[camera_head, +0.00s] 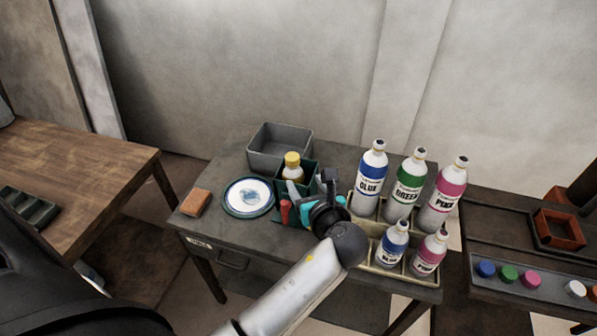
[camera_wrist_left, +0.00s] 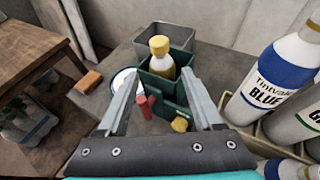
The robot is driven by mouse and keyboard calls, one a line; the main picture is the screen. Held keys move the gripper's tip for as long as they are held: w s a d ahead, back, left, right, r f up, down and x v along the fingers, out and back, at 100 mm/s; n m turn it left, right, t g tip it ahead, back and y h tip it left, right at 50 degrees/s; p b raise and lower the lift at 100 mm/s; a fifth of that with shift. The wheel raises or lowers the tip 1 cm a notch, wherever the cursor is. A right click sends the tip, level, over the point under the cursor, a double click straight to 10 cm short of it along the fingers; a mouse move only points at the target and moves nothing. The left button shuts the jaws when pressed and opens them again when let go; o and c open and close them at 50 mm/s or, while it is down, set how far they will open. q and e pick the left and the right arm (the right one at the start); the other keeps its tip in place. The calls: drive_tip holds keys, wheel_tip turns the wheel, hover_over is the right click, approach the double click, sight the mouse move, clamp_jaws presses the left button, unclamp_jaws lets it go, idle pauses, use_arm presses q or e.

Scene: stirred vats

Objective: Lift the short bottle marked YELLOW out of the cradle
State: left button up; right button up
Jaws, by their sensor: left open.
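A short bottle with a yellow cap (camera_head: 292,160) stands upright in a dark green divided holder (camera_head: 311,165). Its label cannot be read here. In the left wrist view the bottle (camera_wrist_left: 161,52) shows its cap and shoulder above the rim of the green holder (camera_wrist_left: 150,82), in the far compartment. My left gripper (camera_head: 308,188) is open over the near side of the holder. In the left wrist view its two fingers (camera_wrist_left: 162,82) are spread wide, with the bottle beyond them and nothing held. My right gripper is not in view.
A beige rack (camera_head: 374,266) with several bottles marked BLUE, GREEN and PINK stands close to the right. A grey bin (camera_head: 262,157) is behind. A white plate (camera_head: 248,196) and an orange sponge (camera_head: 195,202) lie left. A red item (camera_wrist_left: 145,106) and a yellow item (camera_wrist_left: 180,124) sit near the fingers.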

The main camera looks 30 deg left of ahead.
sight(295, 166)
use_arm(q)
drive_tip(key=b+x, duration=0.3)
drive_tip(key=x, duration=1)
drive_tip(key=shift+w+a+f, duration=0.15)
drive_tip(key=shift+w, duration=0.05)
drive_tip(key=shift+c, duration=0.2)
clamp_jaws()
drive_tip(key=shift+o, duration=0.2)
unclamp_jaws()
drive_tip(key=shift+s, duration=0.1)
drive_tip(key=p+v, duration=0.3)
drive_tip(key=v, duration=1.2)
drive_tip(key=shift+p, duration=0.3)
